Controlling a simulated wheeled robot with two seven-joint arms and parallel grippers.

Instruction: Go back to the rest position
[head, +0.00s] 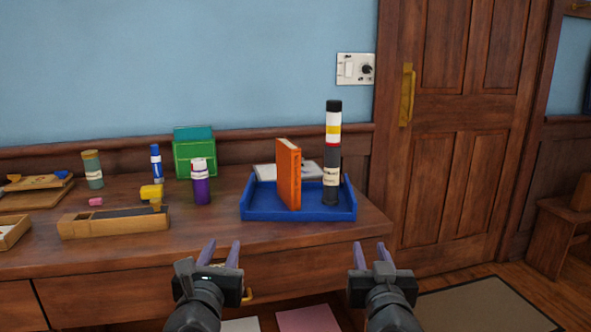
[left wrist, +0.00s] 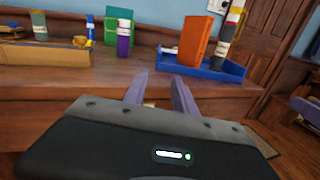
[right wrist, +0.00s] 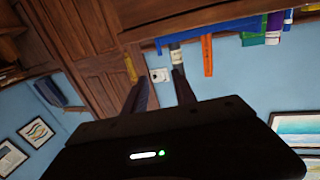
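My left gripper (head: 219,252) is in front of the wooden desk's front edge, low in the head view. Its two purple-grey fingers are apart with nothing between them; they also show in the left wrist view (left wrist: 160,88). My right gripper (head: 371,254) is at about the same height, right of the blue tray. Its fingers are apart and empty, and they show in the right wrist view (right wrist: 157,92), whose picture is turned over. Neither gripper touches anything on the desk.
A blue tray (head: 300,214) on the desk (head: 225,222) holds an orange book (head: 289,174) and a tall banded cylinder (head: 332,150), both upright. A purple bottle (head: 202,186), green box (head: 195,158) and wooden holder (head: 114,224) stand left. A wooden door (head: 460,140) is at right.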

